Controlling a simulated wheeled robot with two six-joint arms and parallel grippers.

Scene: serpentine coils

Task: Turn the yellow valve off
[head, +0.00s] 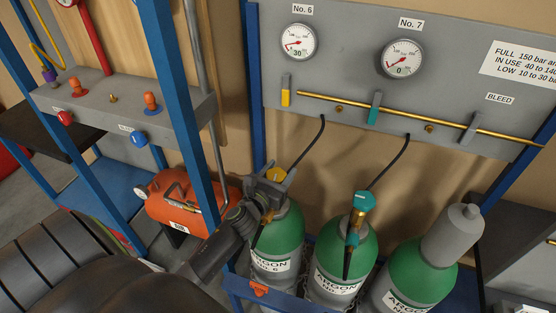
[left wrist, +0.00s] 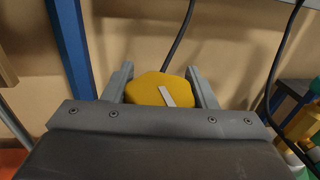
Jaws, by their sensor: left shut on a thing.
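The yellow valve is a rounded knob (head: 277,174) on top of the left green argon cylinder (head: 281,225). In the left wrist view the knob (left wrist: 146,88) sits between my two grey fingers and carries a pale pointer mark slanting across its top. My left gripper (head: 273,181) comes in from the left and is shut on this knob. Part of the knob is hidden by the gripper. My right gripper does not show.
A middle cylinder (head: 345,258) has a teal valve (head: 363,201); a third (head: 418,277) wears a grey cap (head: 453,235). A blue post (head: 178,105) and orange compressor (head: 180,208) stand left of the cylinders.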

